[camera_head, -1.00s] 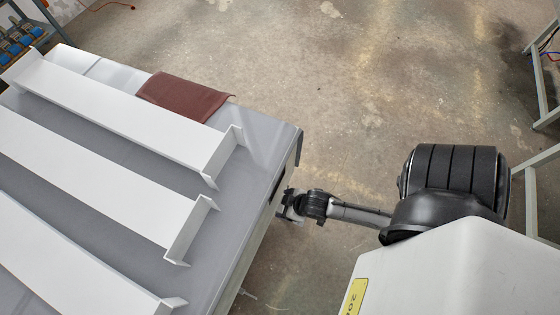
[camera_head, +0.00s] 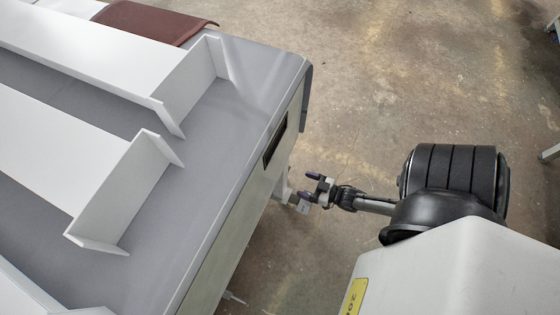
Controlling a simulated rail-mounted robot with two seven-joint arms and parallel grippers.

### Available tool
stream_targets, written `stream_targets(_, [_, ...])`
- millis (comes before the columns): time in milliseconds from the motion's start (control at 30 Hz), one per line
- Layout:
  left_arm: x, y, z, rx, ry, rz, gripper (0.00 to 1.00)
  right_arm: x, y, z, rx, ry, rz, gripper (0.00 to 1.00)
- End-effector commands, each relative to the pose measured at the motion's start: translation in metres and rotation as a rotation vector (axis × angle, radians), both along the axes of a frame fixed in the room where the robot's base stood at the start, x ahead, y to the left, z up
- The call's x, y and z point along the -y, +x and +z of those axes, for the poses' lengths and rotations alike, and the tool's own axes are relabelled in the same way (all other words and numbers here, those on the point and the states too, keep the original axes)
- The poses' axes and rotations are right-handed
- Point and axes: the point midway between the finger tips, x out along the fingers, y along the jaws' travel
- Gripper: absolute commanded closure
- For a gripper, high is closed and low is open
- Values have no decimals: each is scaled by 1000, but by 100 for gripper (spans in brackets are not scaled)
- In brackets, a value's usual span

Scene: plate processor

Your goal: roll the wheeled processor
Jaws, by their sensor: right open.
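The wheeled processor (camera_head: 235,105) fills the left of the view, a large grey body with a flat top and a pale side panel. White angled trays (camera_head: 95,55) lie across its top. A dark slot (camera_head: 275,145) shows in its side that faces me. My right gripper (camera_head: 308,187) is open and empty, low beside this side. A small pale part (camera_head: 283,188) sticks out between the side and the gripper; I cannot tell whether the fingers touch it. The wheels are hidden. My left gripper is out of view.
A brown-red cloth or cover (camera_head: 155,22) lies at the far edge of the processor's top. Bare concrete floor (camera_head: 390,80) lies open beyond and to the right. Part of a grey metal frame (camera_head: 551,153) stands at the right edge.

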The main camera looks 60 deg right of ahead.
Motion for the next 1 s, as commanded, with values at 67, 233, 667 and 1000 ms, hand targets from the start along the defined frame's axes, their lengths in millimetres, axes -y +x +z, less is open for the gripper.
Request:
stream_targets(67, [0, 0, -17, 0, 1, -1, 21, 7, -8, -15, 54, 3, 1, 21])
stream_targets(233, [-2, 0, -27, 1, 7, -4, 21, 15, -18, -19, 129, 8, 4, 21])
stream_targets(667, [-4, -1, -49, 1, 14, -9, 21, 15, 38, -20, 158, 10, 6, 21])
stream_targets(1000, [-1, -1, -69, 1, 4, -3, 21, 14, 93, -19, 154, 10, 5, 21])
